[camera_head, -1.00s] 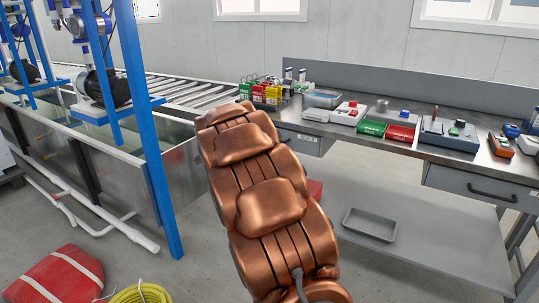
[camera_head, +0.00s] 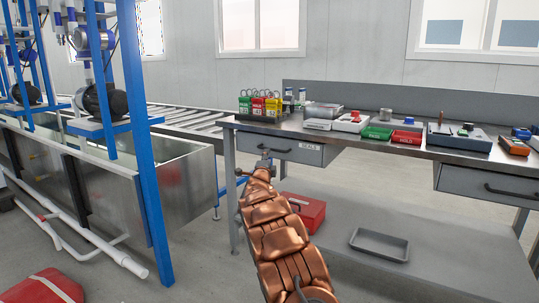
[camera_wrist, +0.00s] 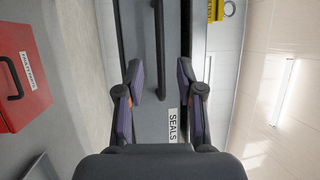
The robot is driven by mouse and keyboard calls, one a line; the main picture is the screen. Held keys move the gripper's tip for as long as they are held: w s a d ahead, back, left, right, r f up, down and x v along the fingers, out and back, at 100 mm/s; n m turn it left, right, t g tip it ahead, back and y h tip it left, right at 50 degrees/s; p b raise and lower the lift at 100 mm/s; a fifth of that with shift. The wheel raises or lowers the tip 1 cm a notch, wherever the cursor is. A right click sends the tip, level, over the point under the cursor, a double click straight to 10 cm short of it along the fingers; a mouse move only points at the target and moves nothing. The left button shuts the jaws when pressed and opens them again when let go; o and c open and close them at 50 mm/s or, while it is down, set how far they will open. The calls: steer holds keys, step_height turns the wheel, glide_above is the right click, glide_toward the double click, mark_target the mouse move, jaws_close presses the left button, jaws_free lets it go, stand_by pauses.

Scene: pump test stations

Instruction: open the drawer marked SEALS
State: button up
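The SEALS drawer (camera_head: 318,157) is a grey drawer under the left end of the workbench. It looks shut. Its white SEALS label (camera_head: 309,147) is on the right of its front and also shows sideways in the wrist view (camera_wrist: 172,125). Its dark bar handle (camera_head: 278,150) shows left of the label; in the wrist view the handle (camera_wrist: 159,45) runs up the picture. My gripper (camera_wrist: 161,88) is open, its fingers on either side of the handle's line in that view. I cannot tell whether it touches the handle. In the head view my arm partly hides the gripper.
Another drawer (camera_head: 480,187) is at right. Padlocks (camera_head: 258,105) and boxes stand on the bench top (camera_head: 345,138). A blue-framed pump stand (camera_head: 145,150) is at left.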

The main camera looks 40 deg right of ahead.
steer(key=shift+p+x, duration=0.3)
steer(key=shift+x, duration=3.35)
steer(key=shift+w, duration=0.1)
steer(key=shift+c, duration=0.2)
jaws_close()
